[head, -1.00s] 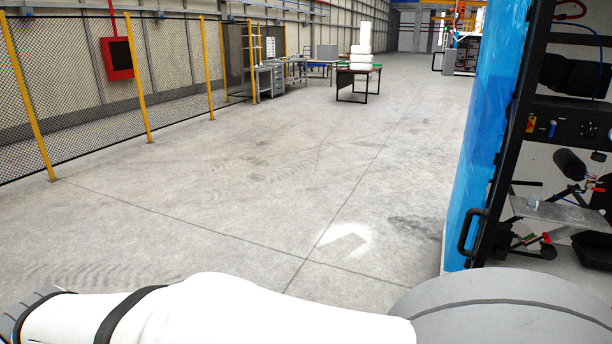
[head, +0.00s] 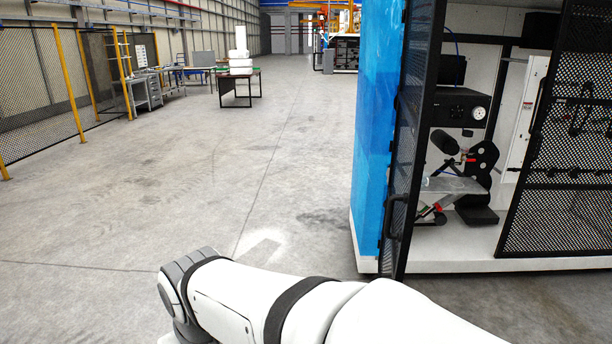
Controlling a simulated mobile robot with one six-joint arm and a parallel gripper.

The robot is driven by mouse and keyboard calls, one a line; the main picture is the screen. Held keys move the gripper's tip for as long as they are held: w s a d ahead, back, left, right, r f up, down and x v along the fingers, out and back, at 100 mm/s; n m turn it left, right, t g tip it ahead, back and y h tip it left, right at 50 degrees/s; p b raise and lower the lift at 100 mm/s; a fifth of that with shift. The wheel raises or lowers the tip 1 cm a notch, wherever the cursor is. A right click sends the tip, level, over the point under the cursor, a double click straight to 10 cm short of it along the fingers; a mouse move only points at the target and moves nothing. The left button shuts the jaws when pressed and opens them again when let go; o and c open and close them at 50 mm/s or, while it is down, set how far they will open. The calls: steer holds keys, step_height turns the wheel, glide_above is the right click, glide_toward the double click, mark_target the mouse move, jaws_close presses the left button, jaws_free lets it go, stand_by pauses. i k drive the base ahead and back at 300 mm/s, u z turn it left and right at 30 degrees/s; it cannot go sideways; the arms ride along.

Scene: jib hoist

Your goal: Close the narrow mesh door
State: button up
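The narrow mesh door (head: 411,120) has a black frame and stands open at the left side of the machine cabinet's opening. I see it nearly edge-on, in front of the blue panel. A black bar handle (head: 391,216) sits low on it.
The cabinet (head: 520,262) has a white base and equipment inside. A wider mesh panel (head: 565,140) covers its right part. Open concrete floor lies to the left. A table with white blocks (head: 240,75) and a mesh fence (head: 40,90) stand farther back.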

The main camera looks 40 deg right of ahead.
mark_target(400, 242)
steer(key=z, duration=2.05)
steer(key=i, duration=0.95)
steer(key=z, duration=1.1)
steer(key=k, duration=1.15)
steer(key=u, duration=0.25)
steer(key=i, duration=0.1)
steer(key=u, duration=0.15)
